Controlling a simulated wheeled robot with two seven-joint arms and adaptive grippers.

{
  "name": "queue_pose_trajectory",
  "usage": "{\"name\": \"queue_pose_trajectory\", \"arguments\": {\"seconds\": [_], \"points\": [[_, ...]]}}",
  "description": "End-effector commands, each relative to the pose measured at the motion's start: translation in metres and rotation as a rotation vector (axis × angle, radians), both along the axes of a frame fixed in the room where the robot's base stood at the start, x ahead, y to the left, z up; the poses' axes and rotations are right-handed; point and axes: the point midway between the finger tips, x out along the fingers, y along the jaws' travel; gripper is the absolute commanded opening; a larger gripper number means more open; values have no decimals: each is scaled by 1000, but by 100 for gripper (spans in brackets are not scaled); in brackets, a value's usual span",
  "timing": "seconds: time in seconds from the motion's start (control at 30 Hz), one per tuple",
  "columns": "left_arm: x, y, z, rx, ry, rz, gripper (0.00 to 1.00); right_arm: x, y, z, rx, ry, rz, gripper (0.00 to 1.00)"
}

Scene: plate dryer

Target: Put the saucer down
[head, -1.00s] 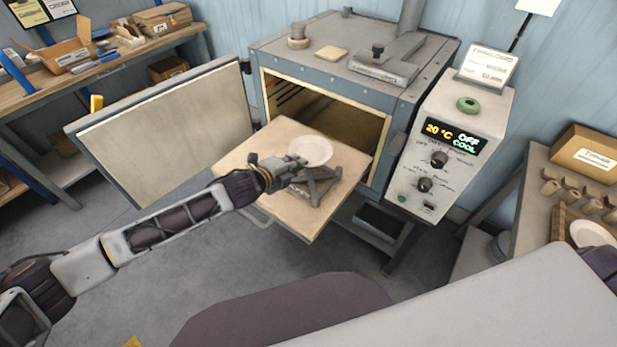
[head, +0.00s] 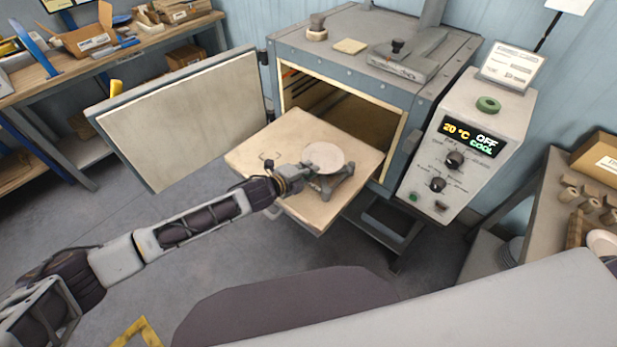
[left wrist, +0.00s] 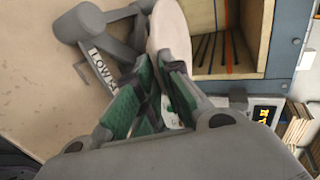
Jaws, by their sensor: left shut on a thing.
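The saucer (head: 324,158) is a pale round disc above the grey stand (head: 342,186) on the dryer's pulled-out shelf. My left gripper (head: 305,171) is shut on the saucer's near left rim. In the left wrist view the saucer (left wrist: 165,28) runs between the green finger pads of my left gripper (left wrist: 160,72). The grey stand (left wrist: 90,25), with a lettered label, is left of it there. The saucer looks very close to the stand; I cannot tell whether they touch. My right gripper is not in view.
The dryer (head: 345,65) stands open behind the shelf (head: 275,145). Its door (head: 190,120) is swung out to the left. The control panel (head: 465,150) reads 20 °C, OFF and COOL. Bare shelf lies left of the stand. A side table (head: 530,200) stands at the right.

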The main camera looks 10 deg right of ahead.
Motion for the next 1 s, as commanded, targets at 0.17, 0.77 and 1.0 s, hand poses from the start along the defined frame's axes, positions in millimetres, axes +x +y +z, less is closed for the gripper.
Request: {"name": "queue_pose_trajectory", "arguments": {"seconds": [0.17,0.77,1.0], "points": [[0,0,-5,-1,1,0,0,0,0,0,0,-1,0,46],[0,0,-37,-1,0,-1,0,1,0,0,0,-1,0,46],[0,0,-39,0,0,0,19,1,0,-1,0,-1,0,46]]}}
